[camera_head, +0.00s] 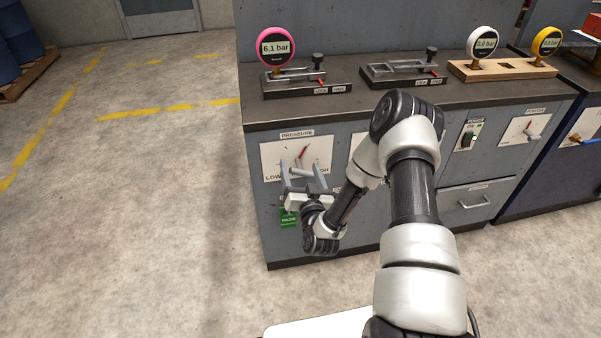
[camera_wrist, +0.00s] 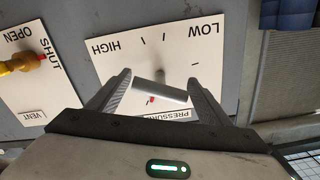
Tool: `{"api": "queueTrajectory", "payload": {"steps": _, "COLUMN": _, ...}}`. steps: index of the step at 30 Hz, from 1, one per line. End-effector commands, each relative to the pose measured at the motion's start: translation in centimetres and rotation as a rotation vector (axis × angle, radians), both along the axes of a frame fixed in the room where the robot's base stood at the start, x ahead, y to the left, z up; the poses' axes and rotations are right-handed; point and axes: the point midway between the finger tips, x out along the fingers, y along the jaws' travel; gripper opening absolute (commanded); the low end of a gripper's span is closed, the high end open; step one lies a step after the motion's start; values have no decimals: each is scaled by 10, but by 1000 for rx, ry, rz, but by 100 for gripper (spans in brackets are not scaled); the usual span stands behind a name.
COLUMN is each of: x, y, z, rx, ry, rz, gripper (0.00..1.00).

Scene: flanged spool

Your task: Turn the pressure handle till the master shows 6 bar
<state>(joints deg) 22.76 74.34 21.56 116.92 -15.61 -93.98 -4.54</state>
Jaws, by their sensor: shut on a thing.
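The pressure handle is a grey bar (camera_wrist: 160,92) on a white plate (camera_wrist: 205,55) marked PRESSURE, LOW and HIGH, on the bench front. A red mark shows beside the bar in the wrist view. My gripper (camera_head: 303,174) is at this plate in the head view; in the wrist view its two fingers (camera_wrist: 155,92) are on either side of the bar, shut on it. The pink round gauge (camera_head: 275,47) on the bench top reads 6.1 bar. Part of the handle is hidden by my gripper in the head view.
A vent plate (camera_wrist: 32,75) with a yellow handle sits beside the pressure plate. White (camera_head: 482,42) and yellow (camera_head: 547,42) gauges stand in a wooden rack (camera_head: 500,71) at the right. Two clamp fixtures are on the bench top.

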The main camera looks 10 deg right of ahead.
Motion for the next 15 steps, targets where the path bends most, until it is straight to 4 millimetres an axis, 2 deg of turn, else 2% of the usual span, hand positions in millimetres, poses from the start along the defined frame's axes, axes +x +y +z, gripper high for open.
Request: {"api": "queueTrajectory", "payload": {"steps": 15, "x": -1, "y": 0, "z": -1, "rx": 110, "ry": 2, "rz": 0, "gripper": 50}}
